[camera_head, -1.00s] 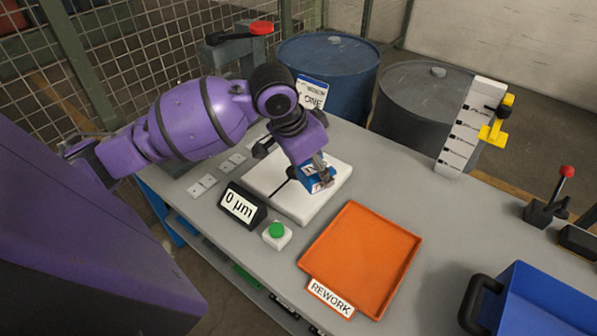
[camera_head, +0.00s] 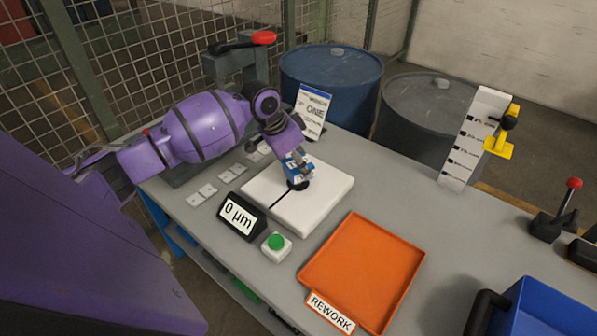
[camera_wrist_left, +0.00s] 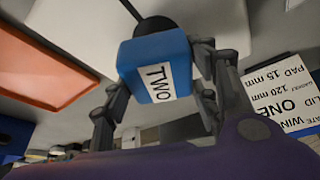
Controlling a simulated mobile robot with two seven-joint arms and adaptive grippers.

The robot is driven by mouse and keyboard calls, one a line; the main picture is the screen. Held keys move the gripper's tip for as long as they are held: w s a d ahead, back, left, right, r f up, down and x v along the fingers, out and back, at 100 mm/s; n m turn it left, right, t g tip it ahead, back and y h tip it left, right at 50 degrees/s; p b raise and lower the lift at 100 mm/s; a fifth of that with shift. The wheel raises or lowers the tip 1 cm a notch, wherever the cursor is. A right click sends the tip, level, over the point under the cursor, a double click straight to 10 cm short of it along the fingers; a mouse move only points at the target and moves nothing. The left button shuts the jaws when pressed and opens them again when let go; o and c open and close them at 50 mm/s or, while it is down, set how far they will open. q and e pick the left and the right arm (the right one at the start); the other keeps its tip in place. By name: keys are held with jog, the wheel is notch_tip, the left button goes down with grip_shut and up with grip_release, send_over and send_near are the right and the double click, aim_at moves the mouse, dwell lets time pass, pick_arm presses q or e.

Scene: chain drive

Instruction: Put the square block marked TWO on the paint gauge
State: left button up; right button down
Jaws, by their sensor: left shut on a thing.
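The blue square block (camera_wrist_left: 155,68) shows the label TWO in the left wrist view. My left gripper (camera_head: 294,158) is shut on it, with a finger on each side. In the head view the block (camera_head: 298,170) is over the middle of the paint gauge's white plate (camera_head: 325,192), at a round black pad (camera_head: 299,184). I cannot tell whether the block touches the pad. The gauge's display (camera_head: 241,215) reads 0 µm. The black pad also shows just beyond the block in the left wrist view (camera_wrist_left: 156,25). My right gripper is not in view.
A green button (camera_head: 276,242) sits in front of the plate. An orange REWORK tray (camera_head: 362,270) lies to the right, with a blue bin (camera_head: 545,315) beyond. A ONE card (camera_head: 313,110) stands behind the plate. Small light plates (camera_head: 201,194) lie left.

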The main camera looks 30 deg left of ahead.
aim_at(298, 170)
pick_arm(q)
jog(key=shift+w+a+f, duration=0.1)
jog(key=shift+w+f, duration=0.05)
jog(key=shift+f, duration=1.45)
jog(key=shift+f, duration=0.1)
jog(key=o, duration=1.5)
jog(key=shift+f, duration=0.1)
jog(key=v, duration=1.2)
jog(key=shift+p, duration=0.45)
